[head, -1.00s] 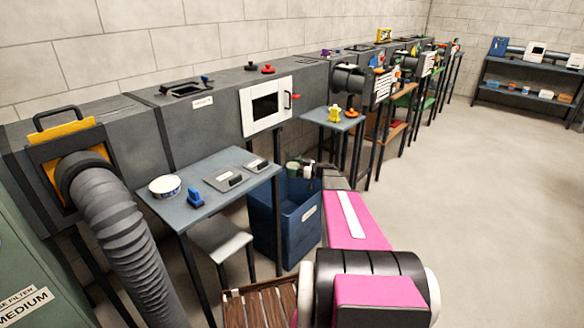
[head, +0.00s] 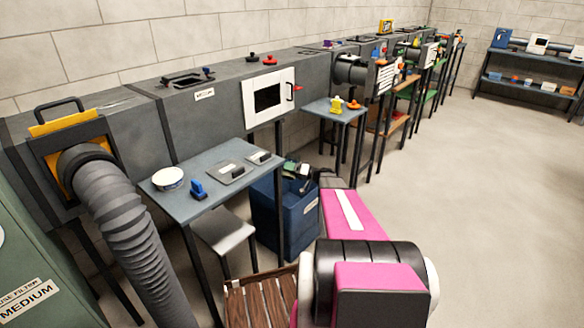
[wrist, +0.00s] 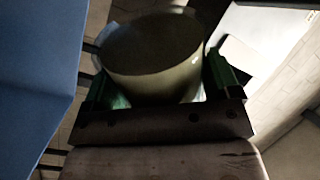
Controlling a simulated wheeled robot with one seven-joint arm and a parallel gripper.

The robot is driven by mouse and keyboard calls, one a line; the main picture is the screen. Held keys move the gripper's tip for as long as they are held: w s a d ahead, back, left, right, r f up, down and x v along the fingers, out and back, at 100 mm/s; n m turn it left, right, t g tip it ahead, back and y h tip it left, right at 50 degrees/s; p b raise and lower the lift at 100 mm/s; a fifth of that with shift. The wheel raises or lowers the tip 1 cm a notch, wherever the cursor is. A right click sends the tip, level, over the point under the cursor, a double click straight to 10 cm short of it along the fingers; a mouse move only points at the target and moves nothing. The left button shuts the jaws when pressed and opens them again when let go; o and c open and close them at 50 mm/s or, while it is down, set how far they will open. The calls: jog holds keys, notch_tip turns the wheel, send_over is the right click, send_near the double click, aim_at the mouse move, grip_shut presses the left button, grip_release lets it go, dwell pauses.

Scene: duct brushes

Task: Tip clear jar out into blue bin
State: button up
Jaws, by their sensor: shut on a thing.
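The clear jar (wrist: 155,72) fills the middle of the wrist view, looking pale and dull, with a dark round end facing up in the picture. My gripper (wrist: 160,92) is shut on it, one green-edged finger on each side. What is in the jar cannot be made out. The blue bin (head: 288,222) stands on the floor right of the near table in the head view. My gripper (head: 300,172) is over the bin's top there, small and partly hidden by my arm. A plain blue surface, likely the bin's side, shows at the left in the wrist view (wrist: 35,75).
The near table (head: 215,205) holds a white bowl (head: 168,179), a blue brush (head: 198,190) and two grey plates. A stool (head: 222,232) stands below. Ducts run along the wall, with a ribbed hose (head: 130,235) at left. Open floor lies at right.

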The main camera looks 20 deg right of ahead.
jog(key=m, duration=0.2)
jog(key=s+m, duration=0.1)
jog(key=m, duration=0.1)
jog(key=a+m, duration=0.1)
jog(key=m, duration=0.1)
jog(key=shift+s+r+m, duration=0.15)
jog(key=shift+m, duration=0.25)
jog(key=m, duration=0.5)
jog(key=shift+w+d, duration=0.3)
dwell(1.4)
